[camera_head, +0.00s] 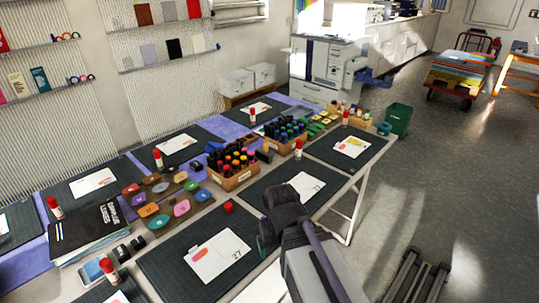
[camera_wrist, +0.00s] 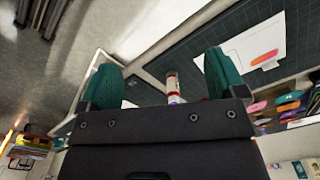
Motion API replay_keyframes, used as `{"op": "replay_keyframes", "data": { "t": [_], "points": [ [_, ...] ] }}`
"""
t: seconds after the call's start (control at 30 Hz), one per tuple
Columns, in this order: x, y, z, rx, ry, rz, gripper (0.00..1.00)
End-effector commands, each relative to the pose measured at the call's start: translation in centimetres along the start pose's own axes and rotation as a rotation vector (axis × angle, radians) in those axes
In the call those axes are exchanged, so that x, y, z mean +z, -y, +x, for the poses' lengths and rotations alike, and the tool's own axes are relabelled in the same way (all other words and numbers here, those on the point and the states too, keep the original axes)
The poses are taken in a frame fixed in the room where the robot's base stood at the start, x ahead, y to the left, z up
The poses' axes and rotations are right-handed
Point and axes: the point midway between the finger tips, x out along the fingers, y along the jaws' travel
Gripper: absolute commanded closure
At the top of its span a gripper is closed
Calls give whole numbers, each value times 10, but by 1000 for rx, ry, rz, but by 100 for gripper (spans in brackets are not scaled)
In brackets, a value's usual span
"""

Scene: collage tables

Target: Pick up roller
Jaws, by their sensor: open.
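I cannot make out a roller for certain. Two small dark rounded items (camera_head: 129,248) lie by the front mat at the left, too small to identify. My gripper (camera_head: 268,238) is over the table's near edge, by the mat with the card marked 27. In the wrist view its two green fingers (camera_wrist: 163,82) stand wide apart with nothing gripped. A white and red stick (camera_wrist: 173,88) shows between them, seemingly beyond the fingertips. Its lower end is hidden by the gripper body.
Dark cutting mats (camera_head: 165,262) with white cards (camera_head: 218,256) cover the table. Crates of bottles (camera_head: 232,168), coloured pads (camera_head: 160,208) and red-capped glue sticks (camera_head: 298,149) stand among them. A black folder (camera_head: 88,232) lies at left. Open floor is at right, with a green bin (camera_head: 397,118).

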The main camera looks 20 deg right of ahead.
Motion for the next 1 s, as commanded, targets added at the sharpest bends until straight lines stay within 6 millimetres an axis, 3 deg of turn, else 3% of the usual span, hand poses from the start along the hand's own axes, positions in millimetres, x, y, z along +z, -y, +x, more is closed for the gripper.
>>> {"op": "replay_keyframes", "data": {
  "t": [0.47, 0.8, 1.0],
  "points": [
    [0, 0, 0, 0, 0, 0, 10],
    [0, 0, 0, 0, 0, 0, 40],
    [0, 0, -1, 0, 0, 0, 40]
  ]
}}
